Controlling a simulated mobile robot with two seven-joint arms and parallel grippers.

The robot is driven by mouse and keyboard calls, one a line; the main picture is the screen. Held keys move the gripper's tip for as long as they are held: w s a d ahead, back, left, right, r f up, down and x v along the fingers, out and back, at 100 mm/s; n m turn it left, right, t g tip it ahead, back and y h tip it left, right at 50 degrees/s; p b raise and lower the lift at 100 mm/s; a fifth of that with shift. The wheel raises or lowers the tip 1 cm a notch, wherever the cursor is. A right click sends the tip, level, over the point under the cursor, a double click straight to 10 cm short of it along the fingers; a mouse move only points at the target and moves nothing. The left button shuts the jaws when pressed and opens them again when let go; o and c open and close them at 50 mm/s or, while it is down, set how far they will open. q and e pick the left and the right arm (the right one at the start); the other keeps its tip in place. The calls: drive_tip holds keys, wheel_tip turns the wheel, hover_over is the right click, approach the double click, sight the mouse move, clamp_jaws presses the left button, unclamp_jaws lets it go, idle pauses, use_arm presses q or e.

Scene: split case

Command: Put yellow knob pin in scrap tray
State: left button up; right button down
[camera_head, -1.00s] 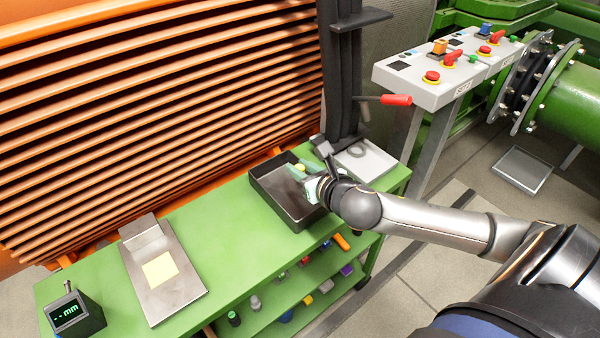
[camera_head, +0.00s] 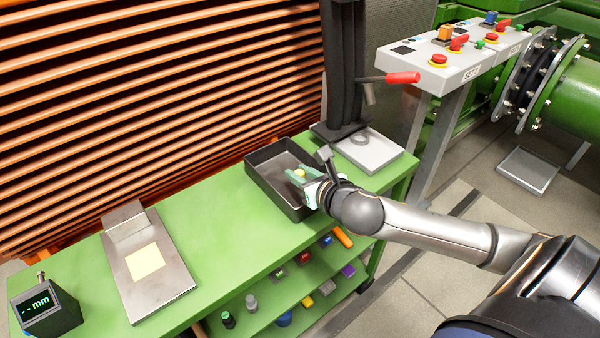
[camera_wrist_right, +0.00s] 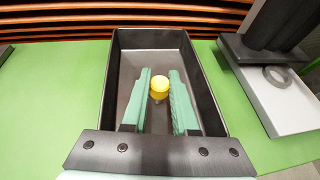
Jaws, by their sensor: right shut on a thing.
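The yellow knob pin (camera_head: 300,173) has a round yellow head. It sits between the green fingers of my right gripper (camera_wrist_right: 158,100), which is shut on it. In the right wrist view the yellow knob pin (camera_wrist_right: 159,86) shows near the fingertips, over the inside of a dark open tray (camera_wrist_right: 205,88). In the head view this dark tray (camera_head: 262,177) stands on the green bench, and my right gripper reaches over its right side. The pin's lower end is hard to make out, and I cannot tell whether it touches the tray floor. My left gripper is not in view.
A light grey tray (camera_head: 385,158) with a ring stands right of the dark tray, by a black column (camera_head: 343,70). A metal plate with a yellow square (camera_head: 145,262) and a mm display (camera_head: 42,305) are at the left. Bench top between is clear.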

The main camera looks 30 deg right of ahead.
drive_tip(key=shift+f+b, duration=0.3)
drive_tip(key=shift+f, duration=0.25)
drive_tip(key=c, duration=0.6)
unclamp_jaws()
drive_tip(key=shift+s, duration=0.2)
drive_tip(key=p+v, duration=0.1)
drive_tip(key=v, duration=0.6)
drive_tip(key=p+v, duration=0.3)
drive_tip(key=shift+r, duration=0.3)
drive_tip(key=shift+s+a+r+p, duration=0.1)
drive_tip(key=shift+s+p, duration=0.25)
drive_tip(key=shift+p, duration=0.3)
drive_tip(key=shift+s+r+p, duration=0.1)
drive_tip(key=shift+s+p, duration=0.45)
drive_tip(key=shift+s, duration=0.05)
